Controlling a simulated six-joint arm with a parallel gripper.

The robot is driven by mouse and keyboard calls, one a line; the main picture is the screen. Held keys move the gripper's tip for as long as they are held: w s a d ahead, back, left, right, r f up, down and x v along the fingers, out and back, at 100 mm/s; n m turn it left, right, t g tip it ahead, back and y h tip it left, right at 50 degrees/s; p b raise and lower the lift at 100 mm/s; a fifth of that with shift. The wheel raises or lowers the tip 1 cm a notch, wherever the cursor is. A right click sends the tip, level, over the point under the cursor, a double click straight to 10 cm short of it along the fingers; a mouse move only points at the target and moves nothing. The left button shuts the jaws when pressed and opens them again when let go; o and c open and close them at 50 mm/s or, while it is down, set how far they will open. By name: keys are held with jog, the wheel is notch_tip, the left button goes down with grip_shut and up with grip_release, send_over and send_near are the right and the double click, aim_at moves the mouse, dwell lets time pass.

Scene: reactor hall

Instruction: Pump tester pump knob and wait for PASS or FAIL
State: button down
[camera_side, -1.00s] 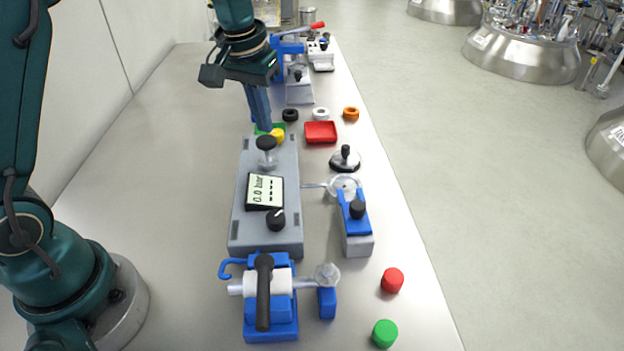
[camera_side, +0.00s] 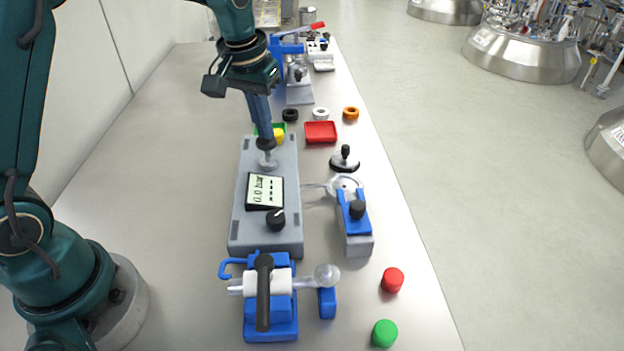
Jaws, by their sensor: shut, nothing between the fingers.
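The grey tester (camera_side: 240,215) lies along the middle of the table. Its display (camera_side: 265,191) reads 0.0 bar with dashes below; neither PASS nor FAIL shows. The black pump knob (camera_side: 267,144) stands on a clear stem at the tester's far end. My gripper (camera_side: 264,136) points down and is shut. Its fingertips are at the top of the knob and appear to touch it, partly covering it. A second black dial (camera_side: 276,219) sits at the near end of the tester.
A blue clamp with a clear fitting (camera_side: 357,215) stands right of the tester, and another blue fixture (camera_side: 270,300) in front. Red (camera_side: 392,280) and green (camera_side: 384,333) buttons are at the near right. A red tray (camera_side: 320,132) lies beyond. The left table is clear.

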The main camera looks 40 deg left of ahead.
jog(key=shift+s+x, duration=0.15)
jog(key=shift+x, duration=0.6)
jog(key=shift+s+x, duration=0.15)
jog(key=shift+x, duration=0.6)
jog(key=shift+d, duration=0.1)
jog(key=shift+w+v, duration=0.2)
jog(key=shift+v, duration=0.85)
jog(key=shift+w+v, duration=0.25)
jog(key=shift+v, duration=0.75)
jog(key=shift+s+f, duration=0.1)
jog(key=shift+f, duration=0.45)
jog(key=shift+s+x, duration=0.15)
jog(key=shift+x, duration=0.55)
jog(key=shift+s+x, duration=0.15)
jog(key=shift+x, duration=0.55)
jog(key=shift+w+v, duration=0.2)
jog(key=shift+v, duration=0.8)
jog(key=shift+w+v, duration=0.2)
jog(key=shift+v, duration=0.85)
jog(key=shift+f, duration=0.7)
